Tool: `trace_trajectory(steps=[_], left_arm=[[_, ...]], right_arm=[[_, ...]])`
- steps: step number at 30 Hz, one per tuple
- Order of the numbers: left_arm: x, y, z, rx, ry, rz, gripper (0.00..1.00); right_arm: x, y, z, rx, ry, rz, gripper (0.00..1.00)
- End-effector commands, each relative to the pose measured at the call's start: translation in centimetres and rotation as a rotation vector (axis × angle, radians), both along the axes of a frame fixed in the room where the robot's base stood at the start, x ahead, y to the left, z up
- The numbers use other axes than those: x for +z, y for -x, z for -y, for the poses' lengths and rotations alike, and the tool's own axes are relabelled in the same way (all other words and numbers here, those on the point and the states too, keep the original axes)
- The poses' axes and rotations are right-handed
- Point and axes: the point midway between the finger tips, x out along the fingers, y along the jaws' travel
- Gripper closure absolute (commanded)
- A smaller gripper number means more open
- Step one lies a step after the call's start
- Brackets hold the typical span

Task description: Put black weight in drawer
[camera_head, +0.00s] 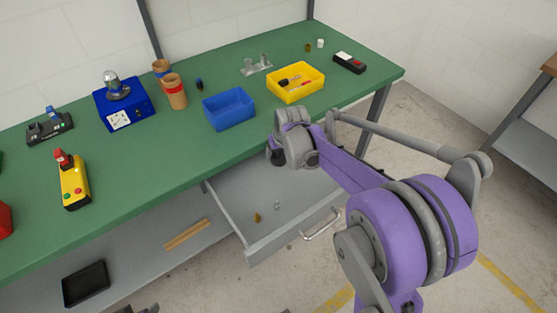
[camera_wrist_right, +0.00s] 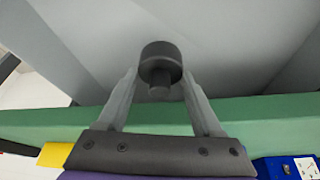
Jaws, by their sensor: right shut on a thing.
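My right gripper (camera_wrist_right: 160,85) is shut on the black weight (camera_wrist_right: 158,58), a dark cylinder with a narrower knob, held between the fingertips in the right wrist view. In the head view the right gripper (camera_head: 275,157) is at the table's front edge, above the back of the drawer; the weight is hidden there by the gripper and wrist. The grey drawer (camera_head: 270,239) is pulled open under the green table. Its grey surfaces also fill the background of the wrist view. A dark grey bit at the bottom edge of the head view may be my left gripper (camera_head: 137,309); its jaws are not readable.
A small brass piece (camera_head: 257,217) and a small grey piece (camera_head: 277,205) lie in the drawer, with bare floor around them. A blue bin (camera_head: 229,110) and yellow bin (camera_head: 296,83) stand on the table (camera_head: 150,165) behind the gripper. The drawer handle (camera_head: 323,226) sticks out in front.

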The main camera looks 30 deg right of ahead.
Motion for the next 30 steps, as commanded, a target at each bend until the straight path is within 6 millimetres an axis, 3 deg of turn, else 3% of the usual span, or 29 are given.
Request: trace_trajectory(steps=[9, 21, 22, 27, 30], left_arm=[[-0.5, 0.1, 0.0, 0.0, 0.0, -0.002, 0.5], [-0.7, 0.1, 0.0, 0.0, 0.0, -0.003, 0.5], [-0.8, 0.1, 0.0, 0.0, 0.0, -0.003, 0.5], [-0.7, 0.1, 0.0, 0.0, 0.0, -0.002, 0.5], [-0.7, 0.1, 0.0, 0.0, 0.0, -0.002, 0.5]], right_arm=[[-3.7, 0.0, 0.0, 0.0, 0.0, 0.001, 1.0], [-4.3, 0.0, 0.0, 0.0, 0.0, 0.001, 1.0], [-4.4, 0.0, 0.0, 0.0, 0.0, 0.0, 0.31], [-4.3, 0.0, 0.0, 0.0, 0.0, 0.0, 0.03], [-4.3, 0.0, 0.0, 0.0, 0.0, 0.0, 0.03]])
